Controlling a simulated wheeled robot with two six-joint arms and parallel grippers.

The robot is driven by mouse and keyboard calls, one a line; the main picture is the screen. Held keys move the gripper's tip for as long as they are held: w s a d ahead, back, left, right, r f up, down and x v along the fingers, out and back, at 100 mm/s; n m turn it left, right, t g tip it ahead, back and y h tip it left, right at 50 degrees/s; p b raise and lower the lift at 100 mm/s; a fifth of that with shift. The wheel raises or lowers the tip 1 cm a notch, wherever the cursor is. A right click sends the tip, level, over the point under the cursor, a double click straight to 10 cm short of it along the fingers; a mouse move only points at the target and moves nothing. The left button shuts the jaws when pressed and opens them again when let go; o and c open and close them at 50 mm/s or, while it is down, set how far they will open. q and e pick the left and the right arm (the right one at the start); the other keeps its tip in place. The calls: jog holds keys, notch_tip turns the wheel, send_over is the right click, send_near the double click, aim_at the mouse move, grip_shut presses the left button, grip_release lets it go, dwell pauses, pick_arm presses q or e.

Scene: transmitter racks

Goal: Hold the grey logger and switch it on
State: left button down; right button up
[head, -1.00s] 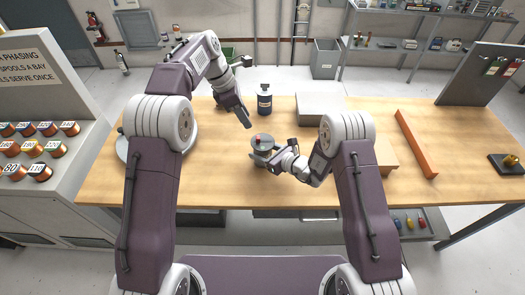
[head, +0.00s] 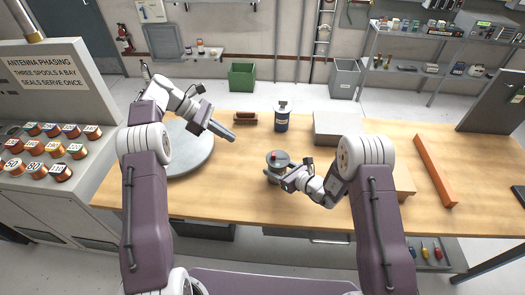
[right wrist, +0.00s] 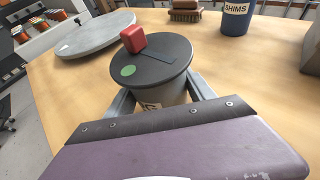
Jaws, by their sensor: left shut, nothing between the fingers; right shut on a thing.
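The grey logger (head: 276,160) is an upright cylinder near the middle of the table. Its dark round lid (right wrist: 150,58) carries a red switch block (right wrist: 133,39), a dark strip and a green dot (right wrist: 128,70). My right gripper (head: 284,179) is shut around the logger's body from the near right side; its fingers flank the body in the right wrist view. The label on the body is partly hidden. My left gripper (head: 231,137) is shut and empty, left of the logger and apart from it. I cannot tell whether the logger's base touches the table.
A round grey plate (head: 190,160) lies left on the wooden table (head: 240,203). A blue SHIMS tin (head: 282,120) and a brown brush (head: 245,118) stand behind the logger. A grey box (head: 338,127) and an orange bar (head: 435,170) are to the right.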

pick_arm(q)
send_near(271, 157)
notch_tip(271, 157, down, 2)
jog(key=d, duration=0.2)
jog(key=d+f, duration=0.1)
jog(key=shift+s+d, duration=0.2)
jog(key=shift+s, duration=0.15)
jog(key=shift+d, duration=0.45)
jog(key=shift+d, duration=2)
pick_arm(e)
jog(key=shift+a, duration=0.1)
